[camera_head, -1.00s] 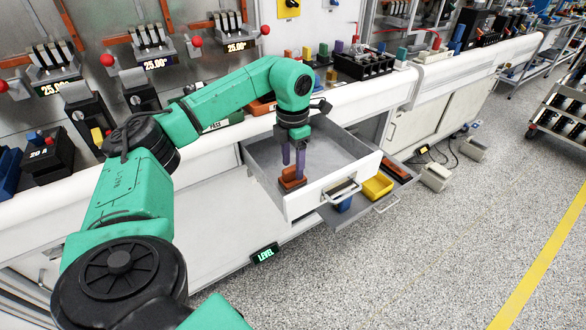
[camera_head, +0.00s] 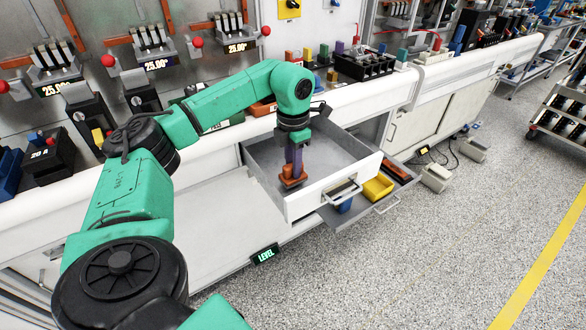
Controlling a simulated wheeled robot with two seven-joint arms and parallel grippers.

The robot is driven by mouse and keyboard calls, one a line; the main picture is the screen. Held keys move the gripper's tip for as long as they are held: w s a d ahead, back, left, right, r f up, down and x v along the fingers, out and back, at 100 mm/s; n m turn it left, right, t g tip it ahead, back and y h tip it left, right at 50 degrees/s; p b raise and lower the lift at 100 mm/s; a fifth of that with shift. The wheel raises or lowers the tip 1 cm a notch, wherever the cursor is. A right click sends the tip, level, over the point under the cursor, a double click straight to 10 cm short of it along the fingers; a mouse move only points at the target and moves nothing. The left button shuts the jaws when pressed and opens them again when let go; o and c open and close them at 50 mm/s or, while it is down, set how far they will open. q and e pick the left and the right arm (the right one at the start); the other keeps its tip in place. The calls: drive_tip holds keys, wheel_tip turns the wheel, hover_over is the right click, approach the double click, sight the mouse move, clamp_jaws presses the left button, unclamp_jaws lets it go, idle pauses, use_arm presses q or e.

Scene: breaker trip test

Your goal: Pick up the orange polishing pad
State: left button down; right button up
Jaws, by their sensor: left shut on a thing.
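The orange polishing pad (camera_head: 292,181), a small reddish-orange block, is in the open upper drawer (camera_head: 325,187), near its front left side. My left gripper (camera_head: 293,170) reaches down into the drawer from above, its purple-grey fingers closed on the pad. The fingers hide part of the pad's top. I cannot tell whether the pad still touches the drawer floor. My right gripper is not in view.
A lower drawer (camera_head: 385,205) is also open, with a yellow bin (camera_head: 378,187) and a blue item (camera_head: 345,204) in it. The bench top (camera_head: 350,95) behind holds a black terminal block (camera_head: 363,66) and several coloured blocks. The upper drawer's right side is empty.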

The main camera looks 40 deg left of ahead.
use_arm(q)
wheel_tip(320, 180, up, 9)
drive_tip(key=shift+f+p, duration=0.2)
drive_tip(key=shift+p, duration=0.1)
wheel_tip(320, 180, up, 10)
drive_tip(key=p, duration=0.6)
drive_tip(key=shift+f, duration=0.1)
